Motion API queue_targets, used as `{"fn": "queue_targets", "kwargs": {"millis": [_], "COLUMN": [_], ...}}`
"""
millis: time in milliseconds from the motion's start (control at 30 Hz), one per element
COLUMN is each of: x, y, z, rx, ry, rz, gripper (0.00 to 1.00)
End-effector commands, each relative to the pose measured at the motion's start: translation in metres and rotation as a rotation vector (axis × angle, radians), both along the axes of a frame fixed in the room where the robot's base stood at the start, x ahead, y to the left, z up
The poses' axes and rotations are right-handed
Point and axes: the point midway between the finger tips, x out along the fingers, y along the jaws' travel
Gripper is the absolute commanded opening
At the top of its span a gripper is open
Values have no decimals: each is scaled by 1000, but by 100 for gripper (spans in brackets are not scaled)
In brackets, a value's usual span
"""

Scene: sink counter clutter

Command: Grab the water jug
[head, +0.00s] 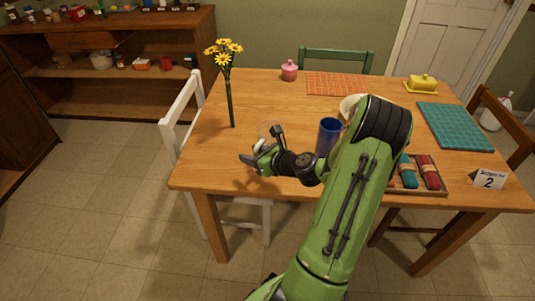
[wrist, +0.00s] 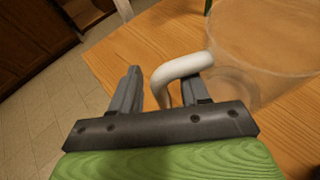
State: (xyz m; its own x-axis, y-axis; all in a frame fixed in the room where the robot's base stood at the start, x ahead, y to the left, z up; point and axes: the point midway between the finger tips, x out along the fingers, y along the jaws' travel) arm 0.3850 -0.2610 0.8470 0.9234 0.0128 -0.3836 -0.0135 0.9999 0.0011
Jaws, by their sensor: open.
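The water jug (wrist: 262,45) is clear and see-through, with a white curved handle (wrist: 178,68). It stands on the wooden table at the upper right of the wrist view. In the head view only a faint clear outline of the jug (head: 266,126) shows behind my gripper (head: 262,146). My gripper (wrist: 163,88) is open, and in the wrist view the handle lies in the gap between its two fingers, nearer the right finger. I cannot tell whether either finger touches the handle. Much of the jug is outside the wrist view or hidden by my gripper in the head view.
A blue cup (head: 328,136) stands right of my gripper, close to my arm. Yellow flowers (head: 224,52) on a tall green stem stand to the left. The table's front-left corner is clear.

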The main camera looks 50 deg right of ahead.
Motion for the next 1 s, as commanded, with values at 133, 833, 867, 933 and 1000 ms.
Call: {"fn": "queue_targets", "kwargs": {"millis": [133, 833, 867, 933, 1000], "x": [7, 7, 7, 7, 7], "y": [0, 0, 0, 0, 0], "z": [-3, -1, -1, -1, -1], "rx": [-1, -3, -3, -3, -4], "ry": [-1, -2, -2, -2, -2], "rz": [-2, -1, -1, -1, -1], "gripper": [45, 0, 0, 0, 0]}}
